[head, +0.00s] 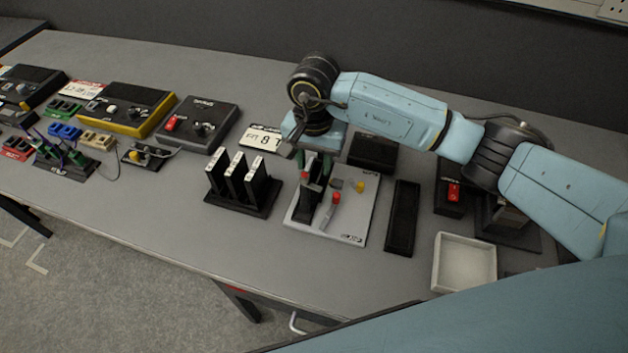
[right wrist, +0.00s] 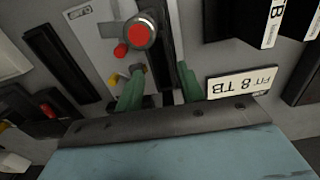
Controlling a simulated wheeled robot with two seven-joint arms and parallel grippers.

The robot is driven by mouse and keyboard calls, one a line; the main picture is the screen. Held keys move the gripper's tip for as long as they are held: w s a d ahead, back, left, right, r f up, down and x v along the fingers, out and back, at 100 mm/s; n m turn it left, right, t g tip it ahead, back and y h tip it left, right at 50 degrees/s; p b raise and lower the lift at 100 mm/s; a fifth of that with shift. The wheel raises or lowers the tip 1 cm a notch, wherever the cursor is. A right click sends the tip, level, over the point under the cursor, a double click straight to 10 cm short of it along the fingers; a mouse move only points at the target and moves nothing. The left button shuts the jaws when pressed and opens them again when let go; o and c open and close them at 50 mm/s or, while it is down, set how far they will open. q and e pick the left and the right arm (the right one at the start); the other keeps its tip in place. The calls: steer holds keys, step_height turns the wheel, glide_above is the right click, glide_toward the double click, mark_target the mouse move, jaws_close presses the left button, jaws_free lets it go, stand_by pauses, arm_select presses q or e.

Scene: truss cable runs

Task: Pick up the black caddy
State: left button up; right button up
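My right gripper (head: 315,168) hangs fingers down over a pale board with red knobs (head: 348,222). Its two green fingers are apart in the right wrist view (right wrist: 160,78). A long black piece (right wrist: 167,45), which may be the black caddy, lies on the board and runs toward the gap between the fingers, beside a red-topped round knob (right wrist: 140,32). I cannot tell if the fingers touch it. Several upright black caddies with white labels (head: 236,176) stand in a black rack (head: 262,208) to the left. My left gripper is out of view.
A long black tray (head: 402,216) lies right of the board. A white open bin (head: 464,262) and a black box with a red switch (head: 452,196) are further right. Several control boxes (head: 197,122) fill the left.

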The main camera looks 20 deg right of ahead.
mark_target(314, 180)
step_height(314, 180, down, 7)
steer(key=shift+r, duration=0.15)
stand_by(0.4)
steer(key=shift+w, duration=0.1)
steer(key=c, duration=0.7)
